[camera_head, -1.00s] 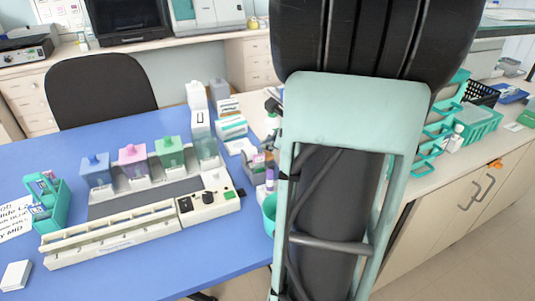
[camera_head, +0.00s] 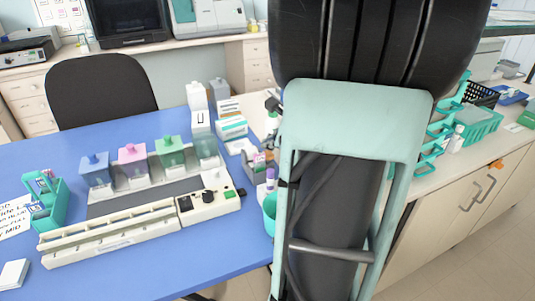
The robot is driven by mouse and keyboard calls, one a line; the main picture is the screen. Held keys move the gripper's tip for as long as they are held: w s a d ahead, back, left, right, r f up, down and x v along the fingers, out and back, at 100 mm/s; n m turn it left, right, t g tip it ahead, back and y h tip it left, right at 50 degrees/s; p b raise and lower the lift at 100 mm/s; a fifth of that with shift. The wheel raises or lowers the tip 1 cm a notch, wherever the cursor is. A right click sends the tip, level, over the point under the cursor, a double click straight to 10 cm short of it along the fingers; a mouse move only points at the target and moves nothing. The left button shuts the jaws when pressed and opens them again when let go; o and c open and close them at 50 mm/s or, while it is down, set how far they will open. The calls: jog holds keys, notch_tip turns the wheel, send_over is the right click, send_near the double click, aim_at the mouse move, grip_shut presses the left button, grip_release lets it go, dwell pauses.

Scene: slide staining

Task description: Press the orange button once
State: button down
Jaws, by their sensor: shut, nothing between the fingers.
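The slide stainer (camera_head: 110,243) stands on the blue table, with a row of lidded jars in blue, pink, green and grey. I cannot make out an orange button on that panel. A small orange thing (camera_head: 497,163) shows at the front edge of the right counter, but whether it is a button is too small to tell. My arm fills the middle right of the view. My gripper is not in view.
The blue table (camera_head: 215,262) is bare in front of the stainer. A teal rack (camera_head: 48,205) stands left of it. A tube rack (camera_head: 255,165) and a teal cup (camera_head: 270,212) stand at the right, beside my arm. Teal baskets (camera_head: 480,128) sit on the right counter.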

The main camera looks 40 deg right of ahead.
aim_at(269, 155)
jog(key=shift+s+a+f+b, duration=0.1)
jog(key=shift+s+f+b, duration=0.15)
jog(key=shift+f, duration=0.5)
jog(key=shift+s+a+f+b, duration=0.1)
jog(key=shift+s+f, duration=0.25)
jog(key=shift+f, duration=0.4)
jog(key=shift+s+d, duration=0.1)
jog(key=shift+d, duration=0.05)
jog(key=shift+r, duration=0.1)
jog(key=r+p, duration=0.2)
jog(key=shift+w+d+r+p, duration=0.2)
jog(key=shift+r+p, duration=0.1)
jog(key=shift+p, duration=0.05)
notch_tip(269, 155, up, 2)
jog(key=shift+s+d+p, duration=0.1)
jog(key=shift+d+p, duration=0.05)
jog(key=shift+p, duration=0.6)
jog(key=shift+r, duration=0.3)
jog(key=shift+w, duration=0.2)
jog(key=shift+w+a+r, duration=0.15)
jog(key=shift+w+a, duration=0.05)
jog(key=shift+a, duration=0.1)
